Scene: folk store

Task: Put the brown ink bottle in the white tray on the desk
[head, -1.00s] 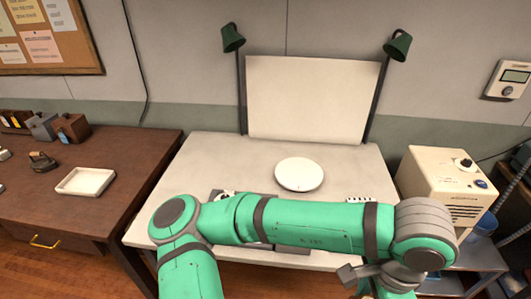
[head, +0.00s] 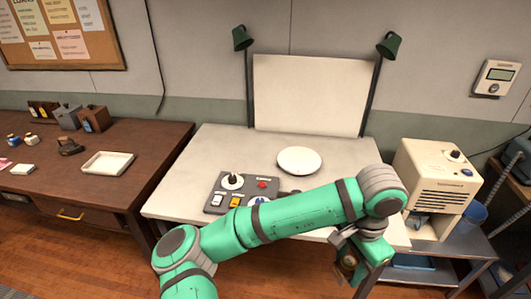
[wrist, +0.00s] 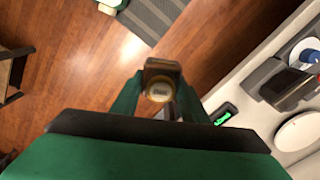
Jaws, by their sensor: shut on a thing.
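My gripper (wrist: 157,98) is shut on a small brown bottle (wrist: 163,70) with a pale tan round cap facing the wrist camera. In the head view my gripper (head: 352,264) hangs in front of the white table's right front edge, and the bottle shows only as a small dark shape between the fingers. The wrist view has wooden floor beneath them. The white tray (head: 90,170) is a shallow, empty rectangle on the dark brown desk (head: 150,150) at the left, well away from my gripper.
The white table (head: 215,152) stands between my gripper and the desk. It bears a round white plate (head: 299,160) and a control panel (head: 225,190). Lamps flank a white board behind. A cream machine (head: 435,185) stands at the right. Small boxes and bottles line the desk's back.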

